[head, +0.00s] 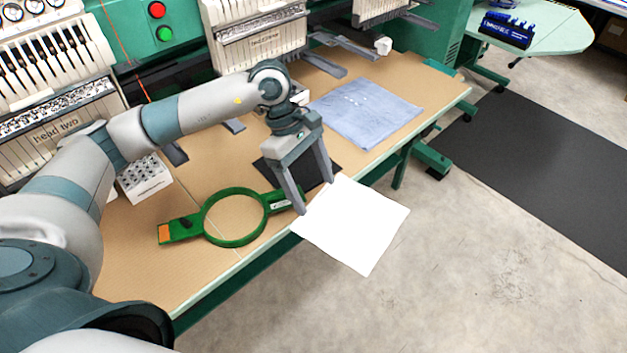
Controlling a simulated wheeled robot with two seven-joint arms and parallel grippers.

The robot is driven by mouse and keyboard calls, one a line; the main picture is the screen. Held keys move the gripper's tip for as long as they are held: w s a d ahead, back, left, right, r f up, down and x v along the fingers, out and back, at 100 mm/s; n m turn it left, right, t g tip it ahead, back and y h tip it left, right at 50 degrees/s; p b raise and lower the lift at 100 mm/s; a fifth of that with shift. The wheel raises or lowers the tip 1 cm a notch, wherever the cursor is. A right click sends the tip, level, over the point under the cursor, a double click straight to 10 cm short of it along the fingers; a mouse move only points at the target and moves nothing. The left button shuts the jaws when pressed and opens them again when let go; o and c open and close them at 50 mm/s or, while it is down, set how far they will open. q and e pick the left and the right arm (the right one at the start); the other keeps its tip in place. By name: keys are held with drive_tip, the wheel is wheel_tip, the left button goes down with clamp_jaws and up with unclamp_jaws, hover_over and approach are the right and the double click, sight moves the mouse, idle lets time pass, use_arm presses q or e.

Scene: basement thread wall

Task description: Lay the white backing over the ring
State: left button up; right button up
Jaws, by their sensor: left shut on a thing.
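The white backing (352,226) is a flat square sheet. My left gripper (315,198) is shut on its edge nearest the table and holds it at the table's front edge, with most of the sheet out over the floor. The green ring (207,222) lies flat on the tan table to the left of the backing, with an orange-marked tab at its left and an arm reaching right toward my gripper. The ring's opening shows bare table; the backing is beside it. My right gripper is not in view.
A black square (318,166) lies on the table behind my left gripper. Folded blue cloth (366,112) lies at the back right. A white perforated block (144,178) stands left of the ring. Green and cream machine heads (50,100) line the back. Open floor lies in front.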

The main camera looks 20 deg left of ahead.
sight(307, 217)
use_arm(q)
drive_tip(key=m, duration=0.1)
drive_tip(key=s+m+g, duration=0.1)
drive_tip(key=m, duration=0.2)
drive_tip(key=shift+s+d+r+g+y, duration=0.15)
drive_tip(key=shift+d+r+g+y, duration=0.15)
drive_tip(key=shift+g+y, duration=0.1)
drive_tip(key=s+m+y, duration=0.1)
drive_tip(key=m, duration=0.2)
drive_tip(key=s+m+g, duration=0.1)
drive_tip(key=m, duration=0.2)
drive_tip(key=s+r+m+y+b, duration=0.1)
drive_tip(key=m, duration=0.1)
drive_tip(key=shift+d+r+m+g+y, duration=0.1)
drive_tip(key=shift+d+m+g+y, duration=0.2)
drive_tip(key=shift+d+m+g, duration=0.1)
drive_tip(key=m, duration=0.1)
drive_tip(key=s+m+y, duration=0.1)
drive_tip(key=m, duration=0.1)
drive_tip(key=shift+s+r, duration=0.15)
drive_tip(key=shift+r, duration=0.15)
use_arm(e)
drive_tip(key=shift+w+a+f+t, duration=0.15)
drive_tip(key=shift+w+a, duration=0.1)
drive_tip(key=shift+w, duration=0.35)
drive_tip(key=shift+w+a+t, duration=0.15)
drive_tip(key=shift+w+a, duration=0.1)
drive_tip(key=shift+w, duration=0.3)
use_arm(q)
drive_tip(key=shift+a, duration=0.1)
